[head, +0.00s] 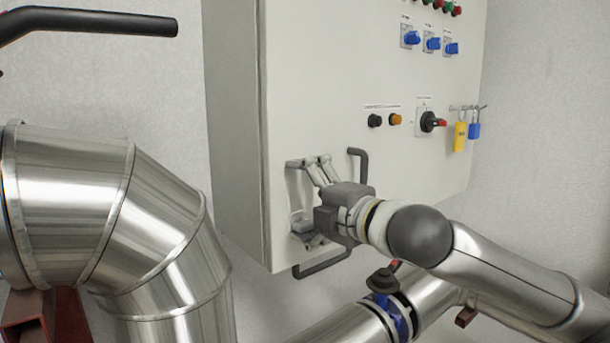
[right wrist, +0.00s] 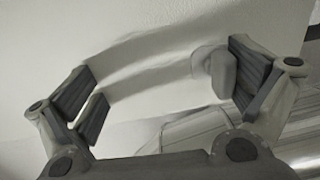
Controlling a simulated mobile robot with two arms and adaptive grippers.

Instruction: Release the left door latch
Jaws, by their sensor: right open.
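My right gripper (head: 300,198) is at the lower left of the pale control cabinet (head: 330,80), its fingers spread one above the other, close to the door face. In the right wrist view the right gripper (right wrist: 160,85) is open, with fingers at left and right. A rounded grey piece (right wrist: 218,72), perhaps part of the latch, shows beside the right finger. I cannot tell whether they touch. In the head view the gripper hides much of the latch area. Dark bent bars (head: 325,266) show above and below the gripper; I cannot tell what they belong to. My left gripper is not in view.
Blue switches (head: 432,44), a black-and-red rotary switch (head: 430,122) and yellow and blue padlocks (head: 460,136) are on the cabinet's right part. A large metal pipe (head: 90,210) stands at left. A valve (head: 385,285) on another pipe lies below my right arm.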

